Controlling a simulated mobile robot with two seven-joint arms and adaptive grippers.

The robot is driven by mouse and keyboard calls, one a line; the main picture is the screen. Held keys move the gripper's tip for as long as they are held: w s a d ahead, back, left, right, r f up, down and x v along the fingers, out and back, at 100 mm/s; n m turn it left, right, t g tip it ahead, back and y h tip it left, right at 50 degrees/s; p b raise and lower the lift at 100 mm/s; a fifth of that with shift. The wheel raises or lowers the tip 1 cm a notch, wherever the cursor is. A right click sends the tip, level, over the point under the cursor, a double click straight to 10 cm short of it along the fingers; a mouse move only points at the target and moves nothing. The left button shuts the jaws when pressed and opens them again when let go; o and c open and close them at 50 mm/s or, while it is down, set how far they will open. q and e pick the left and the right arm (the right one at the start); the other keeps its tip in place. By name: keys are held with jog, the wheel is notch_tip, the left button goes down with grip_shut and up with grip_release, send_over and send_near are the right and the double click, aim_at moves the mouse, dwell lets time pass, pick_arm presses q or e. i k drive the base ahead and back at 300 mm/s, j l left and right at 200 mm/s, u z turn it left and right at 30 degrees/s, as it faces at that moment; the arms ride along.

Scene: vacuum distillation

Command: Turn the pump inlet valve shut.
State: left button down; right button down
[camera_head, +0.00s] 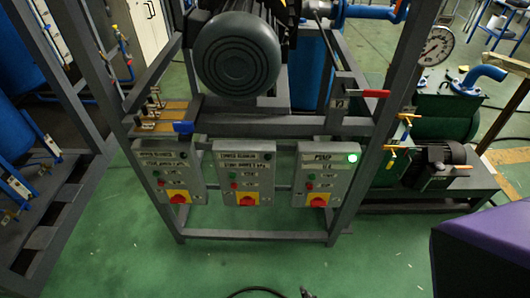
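Several lever valves show, and I cannot tell by label which is the pump inlet valve. A red lever handle (370,93) lies roughly level on the right side of the frame, next to a small label plate (339,104). A blue lever handle (183,127) sits on the frame's left crossbar. Yellow handles (398,148) stick out by the green pump unit (440,122) at the right. The control box marked PUMP (326,172) has a lit green lamp. Neither of my grippers can be made out; only small dark shapes show at the bottom edge.
A grey steel frame (260,235) carries a large motor (236,54) and two more control boxes (170,172) (243,172) with red knobs. A pressure gauge (437,46) stands at upper right. A purple and black block (485,245) fills the lower right. The green floor in front is mostly clear.

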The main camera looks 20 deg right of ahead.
aim_at(364, 93)
jog(key=z, duration=1.35)
